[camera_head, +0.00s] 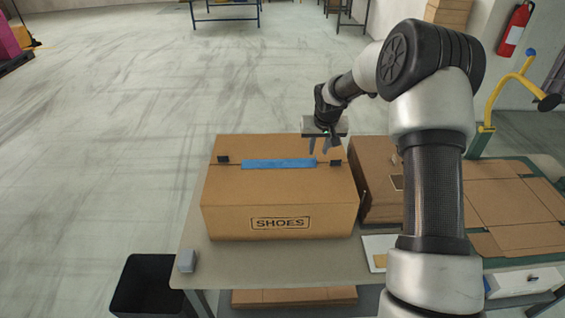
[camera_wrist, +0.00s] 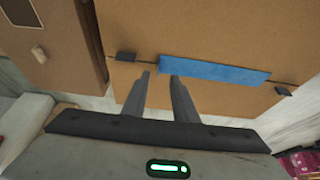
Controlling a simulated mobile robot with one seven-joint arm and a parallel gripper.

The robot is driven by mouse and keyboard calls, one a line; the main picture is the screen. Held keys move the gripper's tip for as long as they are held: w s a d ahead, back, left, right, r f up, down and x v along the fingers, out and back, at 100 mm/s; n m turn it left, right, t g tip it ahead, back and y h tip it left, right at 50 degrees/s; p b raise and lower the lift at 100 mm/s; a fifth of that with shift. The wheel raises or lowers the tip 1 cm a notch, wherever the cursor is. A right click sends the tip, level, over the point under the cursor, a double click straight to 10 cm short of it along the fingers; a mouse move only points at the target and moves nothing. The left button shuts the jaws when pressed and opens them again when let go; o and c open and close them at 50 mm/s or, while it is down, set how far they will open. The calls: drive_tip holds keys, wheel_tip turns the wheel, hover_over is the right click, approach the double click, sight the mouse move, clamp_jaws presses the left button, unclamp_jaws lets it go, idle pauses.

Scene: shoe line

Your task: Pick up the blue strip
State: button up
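The blue strip (camera_head: 279,164) lies flat along the top seam of a closed cardboard box marked SHOES (camera_head: 270,208). A small black clip sits beyond each end of the strip. In the wrist view the strip (camera_wrist: 215,70) lies just past the fingertips, mostly to their right. My gripper (camera_head: 319,152) is above the right end of the strip, fingers pointing down. In the wrist view my gripper (camera_wrist: 161,74) has its two fingers apart, with a narrow gap and nothing held between them. Whether the fingertips touch the box cannot be told.
The box stands on a grey table (camera_head: 215,258). A small grey block (camera_head: 187,260) lies near the table's left corner, above a black bin (camera_head: 150,285). Flat cardboard sheets (camera_head: 505,195) lie farther right.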

drive_tip(key=shift+p+x, duration=0.5)
drive_tip(key=shift+x, duration=2.45)
drive_tip(key=shift+w+d, duration=0.1)
drive_tip(key=shift+w, duration=0.05)
clamp_jaws()
